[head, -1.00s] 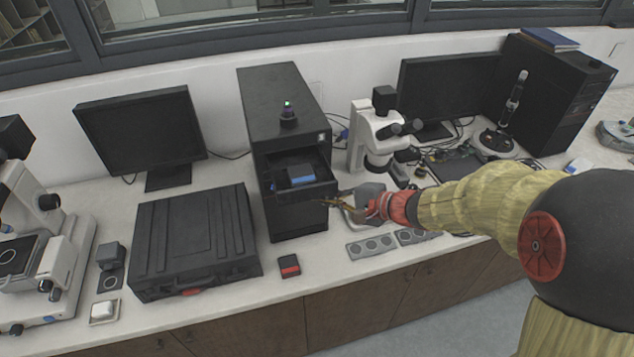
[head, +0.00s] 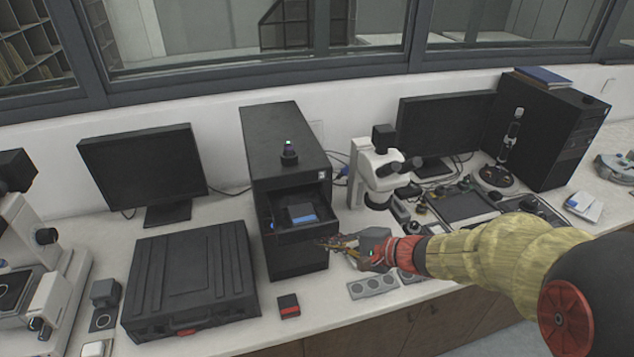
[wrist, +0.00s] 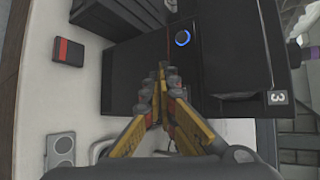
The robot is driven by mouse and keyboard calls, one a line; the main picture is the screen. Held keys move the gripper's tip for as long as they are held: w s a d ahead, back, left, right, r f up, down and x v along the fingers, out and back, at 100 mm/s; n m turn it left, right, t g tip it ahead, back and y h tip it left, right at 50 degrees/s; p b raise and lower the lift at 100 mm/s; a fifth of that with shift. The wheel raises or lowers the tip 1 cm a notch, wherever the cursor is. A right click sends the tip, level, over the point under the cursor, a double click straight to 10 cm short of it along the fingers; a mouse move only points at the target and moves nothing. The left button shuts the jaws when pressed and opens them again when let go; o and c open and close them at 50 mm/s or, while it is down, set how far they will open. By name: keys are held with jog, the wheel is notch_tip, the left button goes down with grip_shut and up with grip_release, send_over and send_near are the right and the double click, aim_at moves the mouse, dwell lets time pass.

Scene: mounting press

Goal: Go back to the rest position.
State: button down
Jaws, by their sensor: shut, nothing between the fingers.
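My gripper (head: 328,243) is shut and empty, in front of the lower right front of the black press tower (head: 288,125). In the wrist view my gripper (wrist: 162,72) shows its yellow fingers closed together, over the press front. The press has an open bay with a drawer-like tray (head: 300,235) holding a dark block with a blue front (head: 302,214).
A black case (head: 190,280) lies left of the press. A small red and black box (head: 289,306) sits on the white bench in front. Grey round-holed plates (head: 373,287) lie below my gripper. A white microscope (head: 380,165) and monitors stand behind.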

jog(key=s+d+f+n+g+h, duration=0.2)
jog(key=s+g, duration=0.1)
jog(key=s, duration=0.5)
jog(key=s+d+f+n+g+h, duration=0.1)
jog(key=s+f+n+g+h, duration=0.15)
jog(key=s, duration=0.55)
jog(key=s+d+r+n+t+h, duration=0.4)
jog(key=s+d+r+n+h, duration=0.2)
jog(key=s+d+r, duration=0.3)
jog(key=d+r, duration=0.4)
jog(key=shift+s+b, duration=0.2)
jog(key=shift+b, duration=0.2)
